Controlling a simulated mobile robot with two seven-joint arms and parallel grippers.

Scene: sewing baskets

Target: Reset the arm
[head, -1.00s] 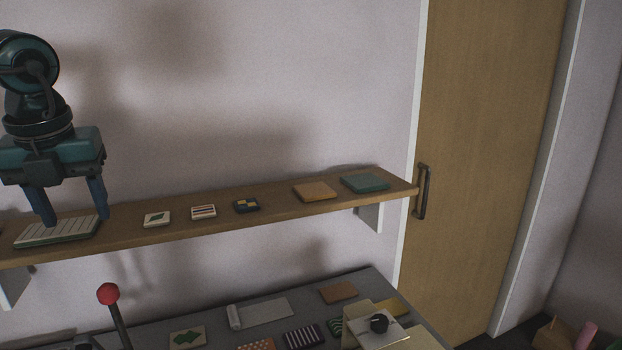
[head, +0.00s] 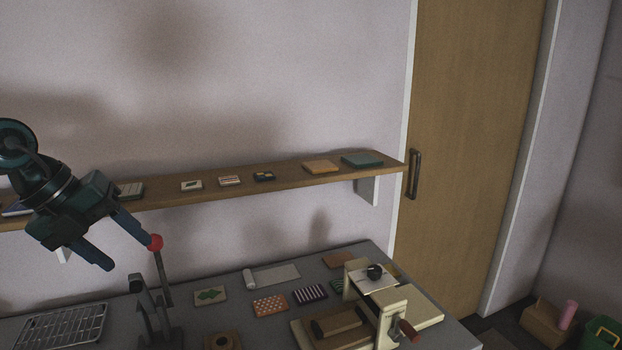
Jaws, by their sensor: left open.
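My left gripper (head: 130,255) is at the left of the head view, in front of the wall shelf and above the left part of the grey table. Its two blue fingers are spread apart and tilt down to the right, with nothing between them. The upper finger's tip overlaps the red knob (head: 155,242) of a lever in the picture; I cannot tell whether they touch. A striped pad (head: 131,190) on the shelf is partly hidden behind the gripper. My right gripper is not in view.
The wooden shelf (head: 225,198) carries several small tiles and pads, including a green one (head: 362,160). The grey table (head: 225,270) holds patterned pieces, a cream press (head: 390,310), a wire rack (head: 62,326) and the lever stand (head: 157,320). A wooden door (head: 465,140) is at right.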

